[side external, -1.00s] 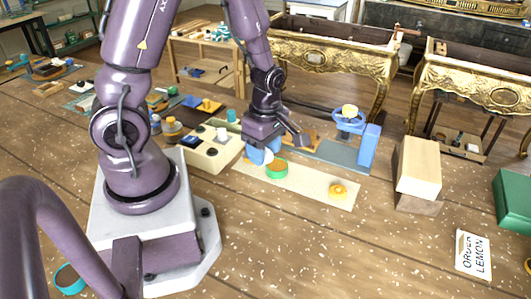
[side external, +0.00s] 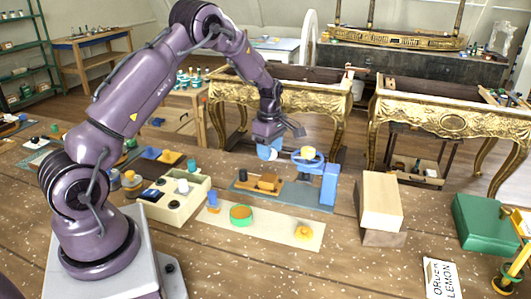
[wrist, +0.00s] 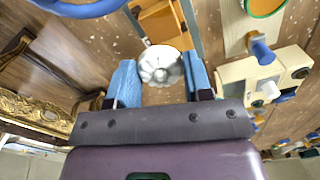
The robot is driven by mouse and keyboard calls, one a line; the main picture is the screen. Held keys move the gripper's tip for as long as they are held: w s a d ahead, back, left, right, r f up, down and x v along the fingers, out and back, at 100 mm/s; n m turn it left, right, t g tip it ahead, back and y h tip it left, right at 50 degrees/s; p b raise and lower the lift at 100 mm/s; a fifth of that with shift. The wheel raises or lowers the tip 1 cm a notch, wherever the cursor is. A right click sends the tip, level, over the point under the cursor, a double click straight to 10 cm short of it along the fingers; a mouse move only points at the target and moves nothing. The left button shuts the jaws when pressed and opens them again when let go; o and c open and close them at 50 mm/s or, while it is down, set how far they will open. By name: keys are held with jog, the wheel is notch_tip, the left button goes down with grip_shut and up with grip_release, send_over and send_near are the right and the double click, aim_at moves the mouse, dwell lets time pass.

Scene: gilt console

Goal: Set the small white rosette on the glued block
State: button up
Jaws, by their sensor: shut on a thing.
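My gripper (side external: 268,152) has blue fingers, and in the wrist view (wrist: 160,85) they are shut on a small white rosette (wrist: 160,65) with a fluted, round face. In the side view the rosette is mostly hidden by the fingers. They hold it in the air above the back of the blue-grey board. An orange-brown block (side external: 266,182) lies on that board, below and in front of my gripper; it also shows in the wrist view (wrist: 160,22), beyond the rosette. The rosette is apart from the block. I cannot make out glue on it.
A blue stand with a ring (side external: 329,185) rises at the board's right end, close to my gripper. A pale mat (side external: 275,230) holds a green-rimmed dish (side external: 241,215) and a yellow rosette (side external: 303,231). A compartment tray (side external: 175,207) stands left; stacked wooden blocks (side external: 380,202) stand right.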

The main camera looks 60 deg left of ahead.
aim_at(270, 178)
jog(key=shift+f, duration=3.55)
jog(key=shift+f, duration=0.2)
jog(key=o, duration=1)
notch_tip(270, 178, up, 13)
